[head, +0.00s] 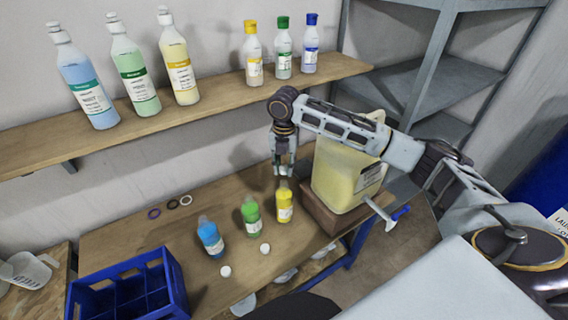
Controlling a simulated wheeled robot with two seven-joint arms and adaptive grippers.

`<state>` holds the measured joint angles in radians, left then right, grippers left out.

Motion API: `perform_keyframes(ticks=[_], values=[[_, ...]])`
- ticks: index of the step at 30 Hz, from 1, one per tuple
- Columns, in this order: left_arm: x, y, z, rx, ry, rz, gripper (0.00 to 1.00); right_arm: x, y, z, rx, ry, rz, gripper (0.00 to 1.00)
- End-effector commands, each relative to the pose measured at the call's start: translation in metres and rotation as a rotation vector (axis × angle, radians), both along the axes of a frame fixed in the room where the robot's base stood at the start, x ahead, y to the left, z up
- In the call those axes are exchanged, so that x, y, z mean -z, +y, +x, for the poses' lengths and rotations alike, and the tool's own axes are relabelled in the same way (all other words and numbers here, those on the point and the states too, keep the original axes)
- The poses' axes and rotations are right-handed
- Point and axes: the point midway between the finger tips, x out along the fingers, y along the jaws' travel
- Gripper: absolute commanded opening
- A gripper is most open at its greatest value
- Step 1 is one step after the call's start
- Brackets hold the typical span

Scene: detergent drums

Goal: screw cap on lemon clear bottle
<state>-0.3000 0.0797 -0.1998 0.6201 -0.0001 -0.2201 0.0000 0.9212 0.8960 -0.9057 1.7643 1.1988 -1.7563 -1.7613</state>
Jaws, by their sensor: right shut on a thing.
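The small yellow bottle (284,206), which looks like the lemon one, stands upright at the back right of the wooden bench. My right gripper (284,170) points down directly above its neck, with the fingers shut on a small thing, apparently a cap. The fingers mostly hide it, and I cannot tell whether it touches the neck. Two loose white caps lie on the bench, one in front of the green bottle (265,248) and one in front of the blue bottle (226,271). My left gripper is out of view.
A green bottle (250,212) and a blue bottle (211,239) stand left of the yellow one. A large yellow canister (338,178) stands close right, behind my forearm. A blue crate (128,291) is front left. Several bottles line the wall shelf (222,100).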

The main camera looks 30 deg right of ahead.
Motion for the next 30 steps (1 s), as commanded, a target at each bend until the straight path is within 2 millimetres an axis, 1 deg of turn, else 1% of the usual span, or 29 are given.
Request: perform_keyframes(ticks=[15,21,30], values=[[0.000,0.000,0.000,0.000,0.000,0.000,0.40,0.031,0.000,-0.001,0.000,0.002,0.000,0.21],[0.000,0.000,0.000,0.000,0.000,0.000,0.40,0.037,0.000,0.000,0.000,0.000,0.000,0.21],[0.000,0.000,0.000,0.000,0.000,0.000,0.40,0.039,0.000,0.000,0.000,0.000,0.000,0.21]])
